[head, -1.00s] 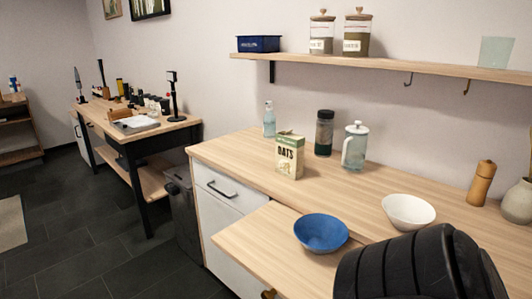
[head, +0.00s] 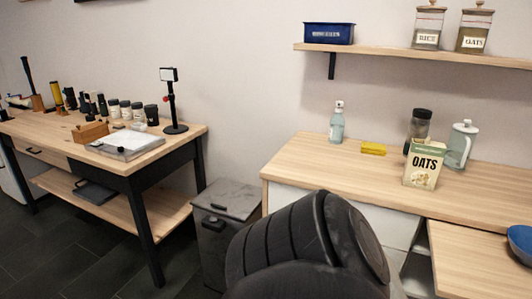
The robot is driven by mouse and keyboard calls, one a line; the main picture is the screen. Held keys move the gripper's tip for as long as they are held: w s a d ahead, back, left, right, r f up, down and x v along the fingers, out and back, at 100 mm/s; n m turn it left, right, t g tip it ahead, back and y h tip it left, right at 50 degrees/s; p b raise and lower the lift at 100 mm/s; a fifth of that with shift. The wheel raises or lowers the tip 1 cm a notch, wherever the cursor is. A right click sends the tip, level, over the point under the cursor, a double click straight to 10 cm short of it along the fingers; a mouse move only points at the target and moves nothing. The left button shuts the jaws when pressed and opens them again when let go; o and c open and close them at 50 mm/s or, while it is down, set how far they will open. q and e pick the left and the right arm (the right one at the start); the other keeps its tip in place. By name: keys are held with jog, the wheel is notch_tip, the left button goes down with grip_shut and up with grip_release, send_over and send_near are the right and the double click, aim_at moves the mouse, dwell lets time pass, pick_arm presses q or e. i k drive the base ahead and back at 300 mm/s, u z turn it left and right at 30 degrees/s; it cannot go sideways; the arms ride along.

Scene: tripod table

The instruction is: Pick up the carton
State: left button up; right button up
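The carton is a cream and green box marked OATS (head: 424,165). It stands upright on the wooden counter (head: 340,160), right of centre in the head view, in front of a dark-lidded jar (head: 418,126). A black ribbed part of my own arm fills the lower middle of the view, below and left of the carton and apart from it in the picture. Neither of my grippers shows.
A yellow sponge (head: 373,148) and a spray bottle (head: 337,122) stand left of the carton; a glass press (head: 460,145) stands behind right. A blue bowl (head: 521,241) sits on the lower surface. A grey bin (head: 222,220) and a workbench (head: 150,160) are at left.

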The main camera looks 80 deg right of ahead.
aim_at(426, 157)
jog(key=i, duration=0.2)
jog(key=z, duration=1.45)
